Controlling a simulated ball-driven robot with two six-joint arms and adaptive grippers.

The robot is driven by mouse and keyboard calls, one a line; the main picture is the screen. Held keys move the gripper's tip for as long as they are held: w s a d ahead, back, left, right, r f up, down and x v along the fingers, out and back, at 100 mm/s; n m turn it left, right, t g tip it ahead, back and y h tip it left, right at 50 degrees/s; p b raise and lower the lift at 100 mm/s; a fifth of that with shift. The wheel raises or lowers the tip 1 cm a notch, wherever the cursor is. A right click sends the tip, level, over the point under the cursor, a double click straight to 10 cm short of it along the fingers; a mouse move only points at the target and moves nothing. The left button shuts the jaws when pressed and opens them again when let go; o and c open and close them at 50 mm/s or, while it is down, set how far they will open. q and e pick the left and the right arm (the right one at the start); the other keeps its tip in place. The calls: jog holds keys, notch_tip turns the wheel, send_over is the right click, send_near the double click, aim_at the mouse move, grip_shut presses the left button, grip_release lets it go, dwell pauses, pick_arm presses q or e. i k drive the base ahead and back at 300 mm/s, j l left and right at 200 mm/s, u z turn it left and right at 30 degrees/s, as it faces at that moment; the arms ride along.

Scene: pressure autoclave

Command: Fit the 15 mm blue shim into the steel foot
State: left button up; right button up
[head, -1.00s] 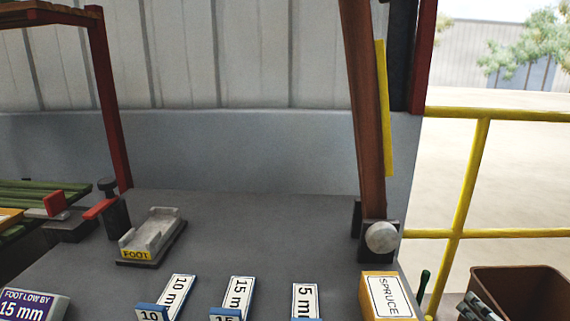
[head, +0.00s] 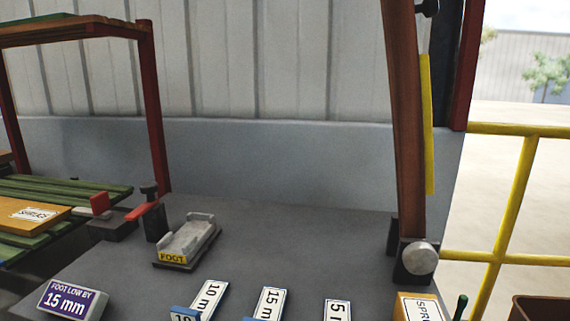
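The steel foot (head: 188,241) is a light grey U-shaped tray with a yellow FOOT label, standing on the dark grey surface left of centre. Its channel looks empty. The shim marked 15 mm (head: 269,303) is a blue block with a white label, at the bottom edge between two similar shims; its near end is partly cut off. A purple sign (head: 72,301) at the lower left reads FOOT LOW BY 15 mm. Neither of my grippers is in view.
A 10 mm shim (head: 209,299) and a 5 mm shim (head: 337,311) flank the 15 mm one. A red-handled clamp (head: 148,212) stands beside the foot. A brown post (head: 405,130) rises at the right.

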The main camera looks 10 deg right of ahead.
aim_at(180, 247)
jog(key=k+l, duration=0.1)
jog(key=l, duration=1.25)
